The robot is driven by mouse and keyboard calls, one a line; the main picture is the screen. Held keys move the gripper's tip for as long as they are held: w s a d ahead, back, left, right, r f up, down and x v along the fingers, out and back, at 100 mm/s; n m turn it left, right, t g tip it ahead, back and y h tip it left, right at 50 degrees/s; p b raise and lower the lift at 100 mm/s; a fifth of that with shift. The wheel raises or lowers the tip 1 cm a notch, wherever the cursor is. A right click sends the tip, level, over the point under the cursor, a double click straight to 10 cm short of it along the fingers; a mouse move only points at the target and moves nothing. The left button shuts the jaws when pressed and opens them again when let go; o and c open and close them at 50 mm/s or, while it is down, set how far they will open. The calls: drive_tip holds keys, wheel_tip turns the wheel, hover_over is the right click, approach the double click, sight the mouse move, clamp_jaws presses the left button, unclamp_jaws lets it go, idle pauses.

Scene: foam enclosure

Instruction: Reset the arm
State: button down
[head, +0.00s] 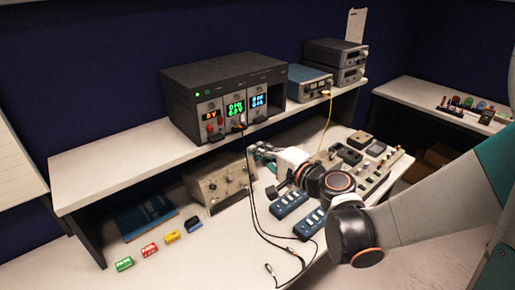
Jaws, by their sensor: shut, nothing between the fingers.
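My arm reaches in from the right over the workbench (180,262). My gripper (260,151) is at its far end, close under the front edge of the raised shelf (110,172). It is small in the head view and partly covered by its own wrist. Its fingers are shut with nothing between them.
A black rack unit (225,92) with lit displays stands on the shelf. Black cables hang from it onto the bench. A yellow cable (326,125) runs down near my gripper. Control boxes (350,155) crowd the right side. Several small coloured blocks (149,250) lie at front left.

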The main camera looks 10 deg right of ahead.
drive_tip(key=s+d+f+n+g+h+b, duration=0.2)
drive_tip(key=s+d+f+n+h, duration=0.1)
drive_tip(key=s, duration=0.4)
drive_tip(key=s+d+f+n+g+h+b, duration=0.2)
drive_tip(key=s+d+f+n+h+b, duration=0.1)
drive_tip(key=s, duration=0.5)
drive_tip(key=s+d+f+n+g+h+b, duration=0.2)
drive_tip(key=s+d+f+n+h+b, duration=0.1)
drive_tip(key=s+d, duration=0.4)
drive_tip(key=shift+s+f+n+g, duration=0.45)
drive_tip(key=shift+f+n, duration=0.35)
drive_tip(key=shift+n, duration=0.3)
